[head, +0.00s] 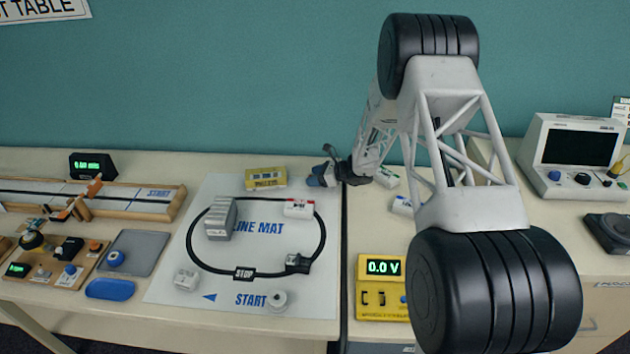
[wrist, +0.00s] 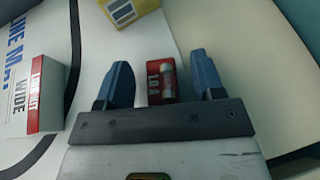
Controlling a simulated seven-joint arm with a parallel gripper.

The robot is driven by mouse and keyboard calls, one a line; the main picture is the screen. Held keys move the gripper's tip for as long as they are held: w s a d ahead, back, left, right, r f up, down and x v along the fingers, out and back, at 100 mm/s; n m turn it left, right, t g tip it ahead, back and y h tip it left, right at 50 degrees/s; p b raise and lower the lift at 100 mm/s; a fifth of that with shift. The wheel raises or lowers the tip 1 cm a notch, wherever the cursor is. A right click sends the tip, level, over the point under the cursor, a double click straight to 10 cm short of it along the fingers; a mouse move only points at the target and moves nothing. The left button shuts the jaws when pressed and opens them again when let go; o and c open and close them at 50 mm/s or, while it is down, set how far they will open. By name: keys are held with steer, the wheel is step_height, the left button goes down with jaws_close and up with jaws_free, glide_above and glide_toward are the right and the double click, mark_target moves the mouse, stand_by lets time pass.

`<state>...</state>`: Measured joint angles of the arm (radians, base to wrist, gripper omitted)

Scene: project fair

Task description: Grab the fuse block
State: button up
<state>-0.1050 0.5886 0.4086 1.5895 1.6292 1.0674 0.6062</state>
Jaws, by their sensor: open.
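The fuse block (wrist: 154,86) is a small red block marked 10A with a glass fuse on it. In the wrist view it lies between the two blue fingers of my gripper (wrist: 160,66), with a gap on each side. Its near end is hidden behind the gripper's dark front bar. In the head view my gripper (head: 322,177) is low over the right edge of the line mat (head: 170,275), and I cannot make out the fuse block there. My gripper is open.
A white and red box (head: 299,208) stands left of my gripper, also in the wrist view (wrist: 33,95). A yellow box (head: 265,179) lies beyond it. A grey block (head: 220,217) stands on the mat. A yellow voltmeter (head: 381,287) sits nearer on the right table.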

stand_by(0.4)
steer(key=c, duration=1)
steer(key=shift+r, duration=0.1)
step_height(320, 180, up, 10)
stand_by(0.7)
